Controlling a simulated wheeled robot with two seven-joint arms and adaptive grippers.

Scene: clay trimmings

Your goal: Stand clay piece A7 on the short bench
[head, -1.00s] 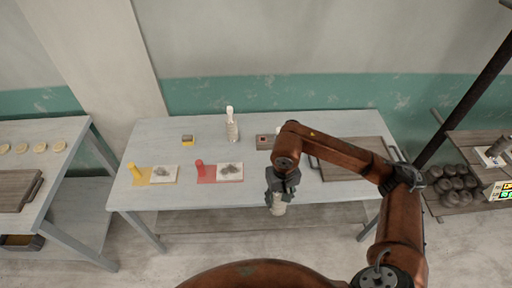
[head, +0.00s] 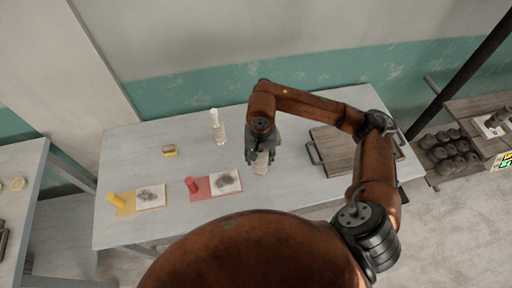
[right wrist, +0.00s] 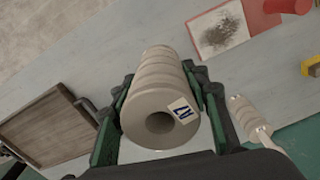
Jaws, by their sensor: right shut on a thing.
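My right gripper (head: 262,152) is shut on a pale, ribbed clay cylinder (head: 261,166) with a hole in its end. In the right wrist view the cylinder (right wrist: 158,90) sits between both fingers, and its white tag has dark blue characters that look like A7. In the head view it hangs roughly upright over the middle table (head: 225,212), left of the wooden tray. I cannot tell whether its lower end touches the tabletop, or which table is the short bench. My left gripper is not in view.
A pale bottle-shaped piece (head: 217,125) stands behind and left of the gripper. A red cylinder (head: 191,185), yellow cylinder (head: 113,198) and yellow-grey block (head: 169,150) are further left. The wooden tray (head: 345,150) is right. Another table (head: 22,165) is at left; a shelf holds dark lumps (head: 447,150).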

